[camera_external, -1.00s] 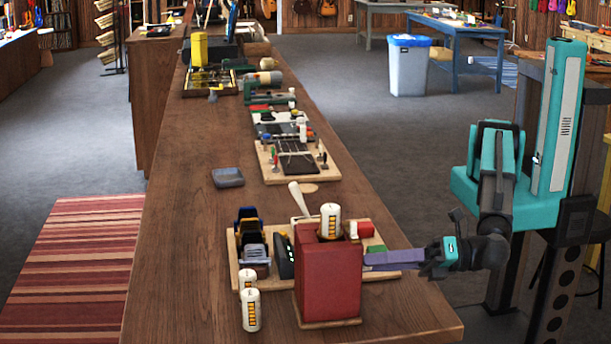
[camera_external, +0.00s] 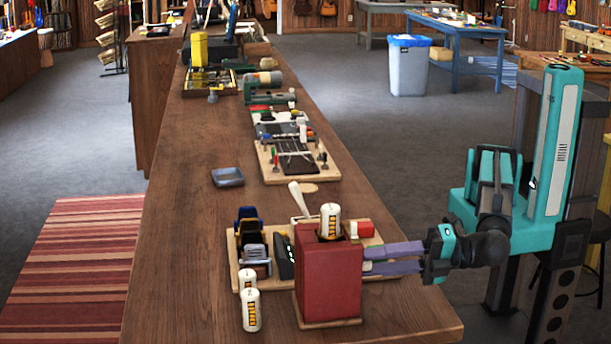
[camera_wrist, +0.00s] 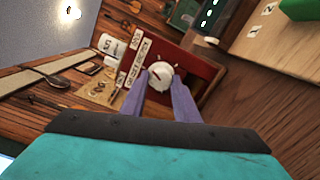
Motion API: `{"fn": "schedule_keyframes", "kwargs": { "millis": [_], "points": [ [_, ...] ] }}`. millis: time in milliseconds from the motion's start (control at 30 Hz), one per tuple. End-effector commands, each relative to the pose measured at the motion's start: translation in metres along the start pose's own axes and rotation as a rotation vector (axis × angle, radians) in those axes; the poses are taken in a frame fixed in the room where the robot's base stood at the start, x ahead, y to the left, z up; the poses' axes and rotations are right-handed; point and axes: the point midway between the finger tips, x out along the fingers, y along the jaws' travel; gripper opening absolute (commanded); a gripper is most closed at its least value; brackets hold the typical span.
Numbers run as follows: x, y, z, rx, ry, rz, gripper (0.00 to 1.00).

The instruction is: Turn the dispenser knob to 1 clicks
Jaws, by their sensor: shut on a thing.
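The dispenser is a red box (camera_external: 329,283) near the front end of the wooden counter, with a white candle (camera_external: 330,222) on top. Its white round knob (camera_wrist: 160,78) is on the red face in the wrist view, with a dark pointer mark and small tick marks around it. My gripper (camera_external: 368,259) reaches in from the right, its purple fingers against the box's right side. In the wrist view my gripper (camera_wrist: 160,85) has one finger on each side of the knob and is shut on it. The knob is hidden in the external view.
Two candles (camera_external: 251,310) stand left of the dispenser on the counter. Behind it is a wooden board (camera_external: 236,275) with a blue-black device (camera_external: 250,240) and small blocks. A dark dish (camera_external: 228,177) lies farther back. The counter's left front is clear.

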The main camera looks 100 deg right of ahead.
Motion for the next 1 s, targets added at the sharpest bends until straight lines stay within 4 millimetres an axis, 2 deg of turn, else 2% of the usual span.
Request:
{"fn": "schedule_keyframes", "kwargs": {
  "millis": [33,600,1000],
  "points": [
    [0.0038,-0.0054,0.0006,0.032,-0.004,-0.003,0.05],
    [0.0038,-0.0031,0.0010,0.419,0.013,-0.017,0.05],
    [0.0036,0.0004,0.0020,0.559,0.020,-0.022,0.05]
  ]
}}
